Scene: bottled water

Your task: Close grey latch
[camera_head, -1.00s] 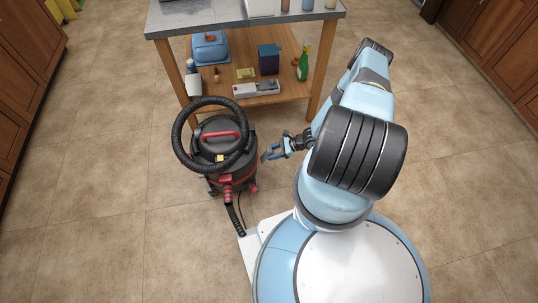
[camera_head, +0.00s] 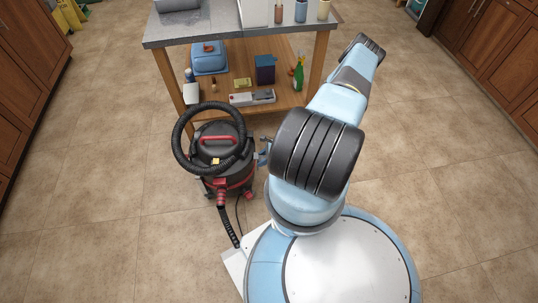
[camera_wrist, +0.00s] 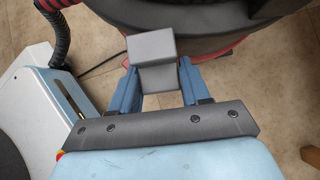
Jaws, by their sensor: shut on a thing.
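The grey latch (camera_wrist: 152,47) is a small block on the side of the black and red vacuum cleaner (camera_head: 221,162). In the wrist view it sits between the two blue fingers of my gripper (camera_wrist: 158,78), at the vacuum's dark rim. My gripper is shut on the latch. The vacuum's body also shows at the top of the wrist view (camera_wrist: 205,18). In the head view my gripper (camera_head: 265,153) is at the vacuum's right side, mostly hidden behind my arm, and the latch cannot be made out there.
A black hose (camera_head: 180,122) loops over the vacuum and runs down to the floor near my base. A wooden table (camera_head: 168,80) with a grey top stands just behind, with bottles and boxes on its shelf. The tiled floor at the left (camera_head: 95,200) is clear.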

